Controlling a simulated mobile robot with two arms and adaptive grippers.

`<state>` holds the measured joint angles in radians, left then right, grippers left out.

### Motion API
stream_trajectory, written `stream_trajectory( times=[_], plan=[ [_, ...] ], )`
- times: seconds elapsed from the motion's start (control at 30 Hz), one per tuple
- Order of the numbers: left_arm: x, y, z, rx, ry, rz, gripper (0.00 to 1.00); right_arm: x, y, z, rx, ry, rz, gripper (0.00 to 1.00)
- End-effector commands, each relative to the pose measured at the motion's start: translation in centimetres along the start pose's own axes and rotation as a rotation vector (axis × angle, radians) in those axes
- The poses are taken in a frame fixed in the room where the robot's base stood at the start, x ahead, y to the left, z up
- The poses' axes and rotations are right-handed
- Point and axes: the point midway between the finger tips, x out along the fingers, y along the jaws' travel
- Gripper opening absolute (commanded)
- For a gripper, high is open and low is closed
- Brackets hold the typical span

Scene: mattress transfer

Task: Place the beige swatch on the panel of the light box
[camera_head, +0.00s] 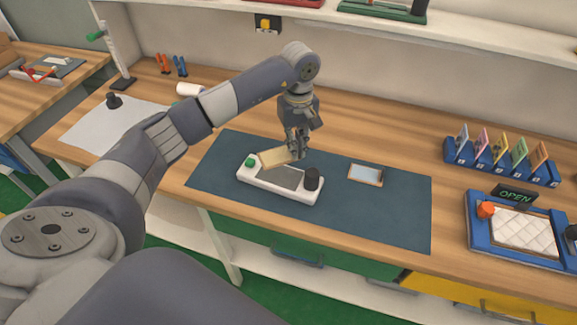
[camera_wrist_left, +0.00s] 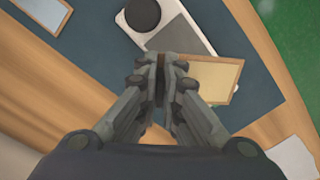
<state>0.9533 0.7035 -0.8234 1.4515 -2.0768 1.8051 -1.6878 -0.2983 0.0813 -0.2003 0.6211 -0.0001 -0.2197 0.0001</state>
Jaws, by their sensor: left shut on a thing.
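The beige swatch (camera_head: 279,157) is a flat, light tan card held in my left gripper (camera_head: 297,152), tilted above the left part of the light box. In the left wrist view the swatch (camera_wrist_left: 214,80) sticks out to the right of the shut fingers (camera_wrist_left: 162,80). The light box (camera_head: 257,182) is a white tray with a grey panel (camera_head: 282,178), a green button at its left end and a black knob at its right. The panel (camera_wrist_left: 180,42) also shows in the wrist view, partly hidden by fingers and swatch. My right gripper is in neither view.
A dark mat (camera_head: 395,212) lies under the light box. A small framed light-blue plate (camera_head: 366,174) lies to its right. A blue rack (camera_head: 500,167) of coloured cards and a blue device with an OPEN sign (camera_head: 515,194) stand farther right.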

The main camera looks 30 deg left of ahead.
Motion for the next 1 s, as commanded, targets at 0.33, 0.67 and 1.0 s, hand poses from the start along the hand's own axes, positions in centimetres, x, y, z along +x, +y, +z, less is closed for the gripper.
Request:
stream_trajectory(
  times=[0.33, 0.67, 1.0],
  plan=[
    [4.1, 0.0, 0.1, 0.003, -0.002, -0.001, 0.0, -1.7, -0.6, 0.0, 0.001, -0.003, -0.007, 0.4],
    [7.3, 0.1, 0.0, 0.003, 0.001, 0.002, 0.0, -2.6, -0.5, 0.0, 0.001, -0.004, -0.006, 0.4],
    [7.7, 0.1, 0.0, 0.004, 0.001, 0.001, 0.11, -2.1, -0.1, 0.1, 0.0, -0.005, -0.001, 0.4]
  ],
)
